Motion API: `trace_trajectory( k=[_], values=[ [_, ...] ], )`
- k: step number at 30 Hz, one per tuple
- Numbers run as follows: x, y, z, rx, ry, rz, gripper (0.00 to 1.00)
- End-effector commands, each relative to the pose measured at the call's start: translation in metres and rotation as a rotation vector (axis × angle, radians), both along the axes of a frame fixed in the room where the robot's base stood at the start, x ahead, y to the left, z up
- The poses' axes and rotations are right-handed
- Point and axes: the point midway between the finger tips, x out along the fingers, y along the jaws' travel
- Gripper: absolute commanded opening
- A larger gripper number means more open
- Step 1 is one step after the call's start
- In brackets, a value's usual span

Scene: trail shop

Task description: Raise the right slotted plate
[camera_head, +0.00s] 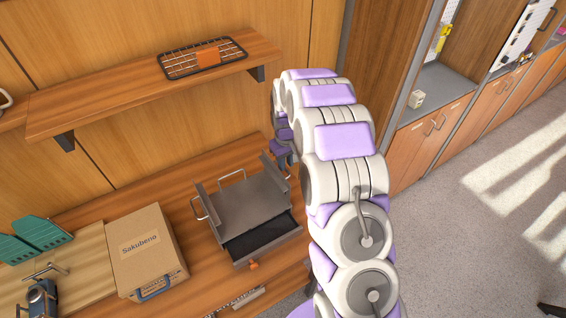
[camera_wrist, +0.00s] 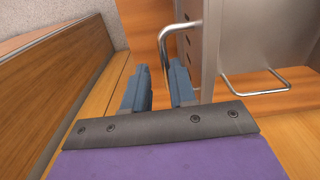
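A grey metal unit (camera_head: 238,206) with upright side plates stands on the wooden bench. Its right plate (camera_head: 273,172) is next to my gripper (camera_head: 284,152), partly hidden by my arm. In the wrist view a grey plate (camera_wrist: 212,40) with dark slots along its edge rises right of my fingers. A bent metal handle (camera_wrist: 166,45) shows beside it; its lower end is hidden behind my right finger. My gripper (camera_wrist: 158,88) is open, with a clear gap between the fingers. I see nothing held. I cannot tell whether a finger touches the handle.
A cardboard box (camera_head: 146,250) stands left of the unit, with green perforated pieces (camera_head: 40,236) farther left. A shelf (camera_head: 110,98) with a black wire rack (camera_head: 180,66) hangs above. Another wire handle (camera_wrist: 268,84) shows at right in the wrist view. Open floor (camera_head: 500,165) lies right.

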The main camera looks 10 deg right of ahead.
Motion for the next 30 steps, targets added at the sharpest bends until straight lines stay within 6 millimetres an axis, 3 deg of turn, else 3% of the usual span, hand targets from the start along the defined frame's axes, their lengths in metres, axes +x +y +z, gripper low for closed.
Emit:
trace_trajectory(
  k=[4,17,23,30],
  values=[
    [-0.001,0.001,0.001,-0.002,-0.001,-0.001,0.35],
    [-0.002,0.004,0.009,-0.003,0.0,0.0,0.35],
    [-0.002,0.003,0.043,-0.003,-0.002,0.0,0.35],
    [-0.001,0.002,0.098,-0.003,-0.004,0.0,0.35]
  ],
)
